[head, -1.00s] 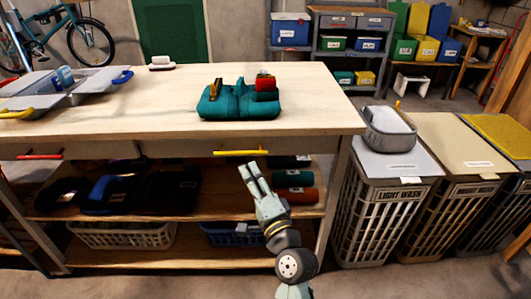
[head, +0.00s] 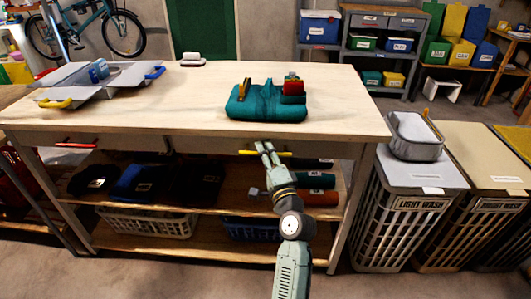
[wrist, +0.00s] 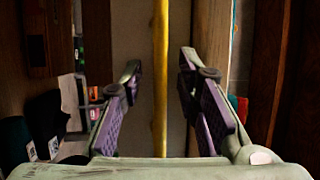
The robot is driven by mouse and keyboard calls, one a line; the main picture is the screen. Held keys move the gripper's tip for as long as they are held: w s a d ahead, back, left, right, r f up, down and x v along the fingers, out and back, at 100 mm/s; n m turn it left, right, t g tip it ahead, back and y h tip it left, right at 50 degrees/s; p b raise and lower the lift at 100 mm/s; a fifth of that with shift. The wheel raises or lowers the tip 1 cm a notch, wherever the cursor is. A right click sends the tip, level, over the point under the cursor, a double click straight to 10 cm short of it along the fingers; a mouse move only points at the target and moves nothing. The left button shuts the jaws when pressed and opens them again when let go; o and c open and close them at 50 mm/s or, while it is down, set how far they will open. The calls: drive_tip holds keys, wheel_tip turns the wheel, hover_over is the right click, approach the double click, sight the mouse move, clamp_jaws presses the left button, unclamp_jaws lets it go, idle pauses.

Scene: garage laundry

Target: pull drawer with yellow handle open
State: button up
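The yellow handle (head: 250,153) is a bar on the front of the right drawer (head: 215,146), just under the tabletop. The drawer looks closed. In the wrist view the yellow handle (wrist: 160,75) runs upright through the middle of the picture. My gripper (head: 264,146) is at the handle's right half. In the wrist view my gripper (wrist: 158,80) is open, with one finger on each side of the bar and a clear gap on both sides. The fingers do not appear to touch it.
A left drawer with a red handle (head: 76,145) is in the same workbench (head: 150,115). A teal caddy (head: 265,103) and a grey tray (head: 105,95) stand on top. The lower shelf (head: 215,200) holds dark items and rolls. Laundry hampers (head: 410,210) stand to the right.

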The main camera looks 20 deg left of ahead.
drive_tip(key=shift+c, duration=0.2)
clamp_jaws()
idle(0.6)
